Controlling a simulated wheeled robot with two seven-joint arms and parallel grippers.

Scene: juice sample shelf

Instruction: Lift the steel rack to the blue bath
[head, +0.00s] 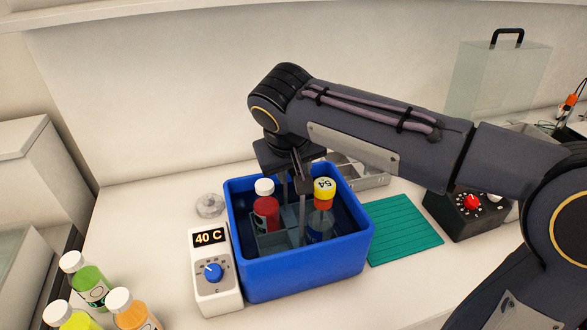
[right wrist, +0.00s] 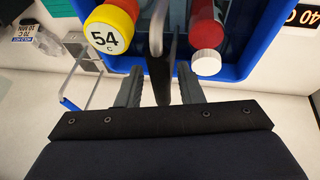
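The steel rack (head: 272,244) stands inside the blue bath (head: 305,278). In the right wrist view, the dark handle grip (right wrist: 160,65) lies between my two grey fingers (right wrist: 160,88), with a narrow gap on each side. The yellow cap (right wrist: 109,30) and white cap (right wrist: 207,62) flank it. My left gripper is not in view.
A control box reading 40 C (head: 214,272) stands left of the bath. Green, yellow and orange bottles (head: 91,283) stand at front left. A teal mat (head: 402,230) lies right of the bath. A metal tray (head: 368,178) and a box with a red knob (head: 470,215) are beyond.

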